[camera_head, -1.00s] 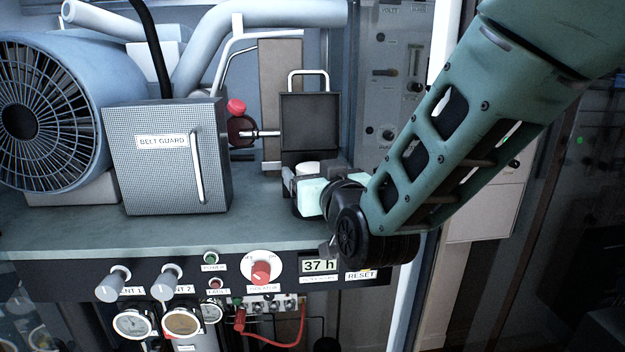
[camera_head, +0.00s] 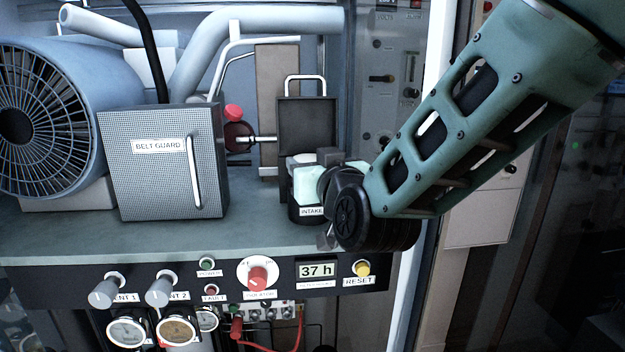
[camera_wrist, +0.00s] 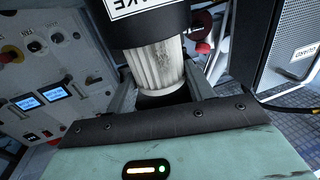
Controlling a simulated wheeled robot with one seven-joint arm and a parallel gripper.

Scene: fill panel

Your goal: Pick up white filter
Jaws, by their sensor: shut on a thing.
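The white pleated filter (camera_wrist: 155,65) stands between the two fingers of my gripper (camera_wrist: 160,82) in the wrist view, with a finger on each side. My gripper is shut on it. One end of the filter meets the black cup labelled INTAKE (camera_wrist: 150,22); I cannot tell how deep it sits inside. In the head view, the pale filter top (camera_head: 302,158) shows just above my gripper (camera_head: 312,172), which partly covers it. The black intake cup (camera_head: 305,213) is below, and its square black lid (camera_head: 307,122) stands open behind.
The mesh belt guard box (camera_head: 160,175) stands to the left on the shelf (camera_head: 150,238). A red-knobbed valve (camera_head: 236,130) is left of the lid. The control panel (camera_head: 215,287) runs along the front edge. Free shelf lies between guard and intake.

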